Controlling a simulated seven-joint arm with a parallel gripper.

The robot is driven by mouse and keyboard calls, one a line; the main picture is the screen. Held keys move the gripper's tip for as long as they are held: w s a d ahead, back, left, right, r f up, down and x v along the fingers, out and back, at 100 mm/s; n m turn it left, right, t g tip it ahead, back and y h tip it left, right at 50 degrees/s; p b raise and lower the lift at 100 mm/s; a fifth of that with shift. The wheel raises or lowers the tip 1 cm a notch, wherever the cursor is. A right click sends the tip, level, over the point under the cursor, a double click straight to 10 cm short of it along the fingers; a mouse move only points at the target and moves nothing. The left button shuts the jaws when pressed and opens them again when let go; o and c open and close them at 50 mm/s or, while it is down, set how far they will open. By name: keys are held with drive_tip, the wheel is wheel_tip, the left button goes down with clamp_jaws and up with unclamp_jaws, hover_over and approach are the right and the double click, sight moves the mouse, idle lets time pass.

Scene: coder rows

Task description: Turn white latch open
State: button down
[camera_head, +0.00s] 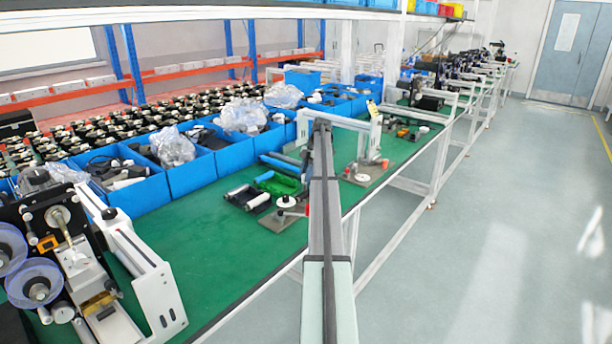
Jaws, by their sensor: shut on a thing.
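No gripper can be made out in the head view. A coder machine (72,262) stands at the near left on the green table (225,268). It has clear blue-tinted reels (30,283), a pale roller knob (58,217) and small brass-coloured parts. A white arm-like bracket (125,240) slopes along its right side and ends in a downward leg. I cannot tell which white part is the latch, or whether it is open or shut.
Blue bins (137,190) with plastic-wrapped parts line the table's back. A long grey beam (325,200) rises through the middle foreground; what it belongs to is unclear. Another white bracket (345,122) stands farther back. Grey floor (500,240) is clear on the right.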

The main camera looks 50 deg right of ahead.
idle(0.3)
drive_tip(key=c, duration=0.9)
unclamp_jaws()
drive_tip(key=shift+o, duration=0.2)
drive_tip(key=v, duration=0.7)
drive_tip(key=shift+r, duration=0.25)
drive_tip(key=shift+d, duration=0.15)
